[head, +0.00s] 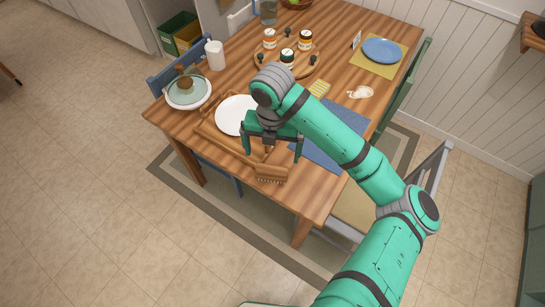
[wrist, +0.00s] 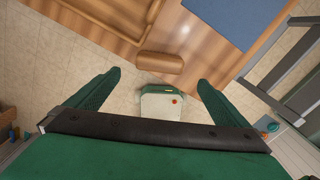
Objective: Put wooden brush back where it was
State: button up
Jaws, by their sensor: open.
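The wooden brush (head: 272,173) is at the table's near edge, with its bristles toward the floor side in the head view. I cannot tell how much of it rests on the table. In the wrist view the brush (wrist: 160,62) shows as a brown block, beyond and roughly midway between my fingertips. My gripper (head: 271,152) is open and empty above the table edge, close to the brush. Both fingers of my gripper (wrist: 159,76) show apart in the wrist view, with nothing between them. My gripper hides part of the area behind the brush.
A wooden tray (head: 213,134) with a white plate (head: 234,115) lies left of my gripper. A blue placemat (head: 335,145) lies to the right. Chairs flank the table.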

jog(key=w+a+r+m+t+y, duration=0.15)
jog(key=a+m+y, duration=0.25)
jog(key=a, duration=0.5)
jog(key=a+r+m+t+y, duration=0.25)
jog(key=a+m+y, duration=0.2)
jog(key=a, duration=0.35)
jog(key=w+a+r+m+t+y, duration=0.1)
jog(key=a+r+m+t+y, duration=0.25)
jog(key=a, duration=0.55)
jog(key=s+d+f+m+t+h, duration=0.4)
jog(key=s+d+f+m, duration=0.3)
jog(key=m, duration=0.3)
jog(key=s+d+f+m+t+h, duration=0.4)
jog(key=d+f+m, duration=0.3)
jog(key=d+m, duration=0.3)
jog(key=s+d+m+h, duration=0.1)
jog(key=s+d+h, duration=0.1)
jog(key=s+d, duration=0.4)
jog(key=s+d+m+h, duration=0.2)
jog(key=s+d, duration=0.5)
jog(key=s, duration=0.8)
jog(key=shift+s, duration=0.25)
